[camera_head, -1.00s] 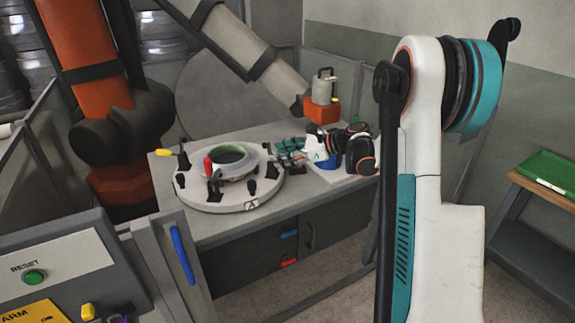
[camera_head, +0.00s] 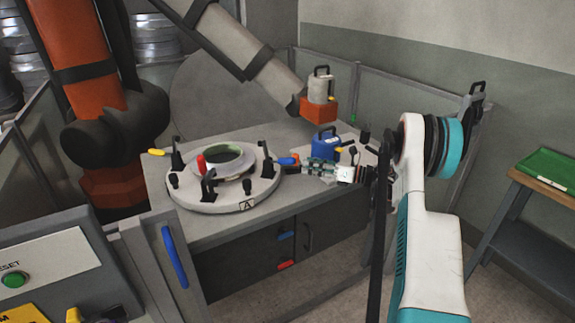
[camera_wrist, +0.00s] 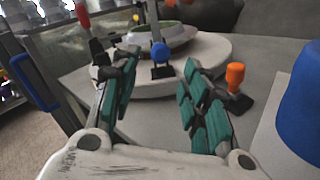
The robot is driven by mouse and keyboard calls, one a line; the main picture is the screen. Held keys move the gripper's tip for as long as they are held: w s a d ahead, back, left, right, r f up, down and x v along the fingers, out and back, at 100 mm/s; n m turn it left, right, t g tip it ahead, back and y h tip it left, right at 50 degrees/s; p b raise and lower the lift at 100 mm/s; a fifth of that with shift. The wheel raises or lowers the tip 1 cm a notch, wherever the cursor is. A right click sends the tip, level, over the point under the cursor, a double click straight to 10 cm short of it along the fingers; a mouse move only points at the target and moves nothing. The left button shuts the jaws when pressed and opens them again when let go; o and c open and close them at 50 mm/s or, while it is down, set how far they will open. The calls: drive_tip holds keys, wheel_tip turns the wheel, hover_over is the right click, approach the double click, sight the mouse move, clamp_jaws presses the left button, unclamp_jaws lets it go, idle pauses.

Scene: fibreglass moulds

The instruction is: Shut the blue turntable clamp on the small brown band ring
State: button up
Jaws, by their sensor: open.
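The round pale turntable (camera_head: 215,201) stands on the bench, marked "A". A pale ring (camera_head: 222,175) with a green inside sits on it; I cannot make out a brown band. The blue clamp handle (camera_head: 286,161) sticks out from the turntable's right side, and its round blue end (camera_wrist: 160,52) faces me in the wrist view.
A blue object (camera_head: 325,147) stands on the bench behind my gripper; an orange knob (camera_wrist: 235,76) is close to my right finger in the wrist view. An orange-based canister (camera_head: 318,107) is further back. A large orange robot arm (camera_head: 83,80) stands at left.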

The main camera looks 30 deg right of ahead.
sight(295, 163)
drive_tip(key=b+x, duration=0.2)
drive_tip(key=x, duration=0.7)
drive_tip(key=shift+a, duration=0.1)
clamp_jaws()
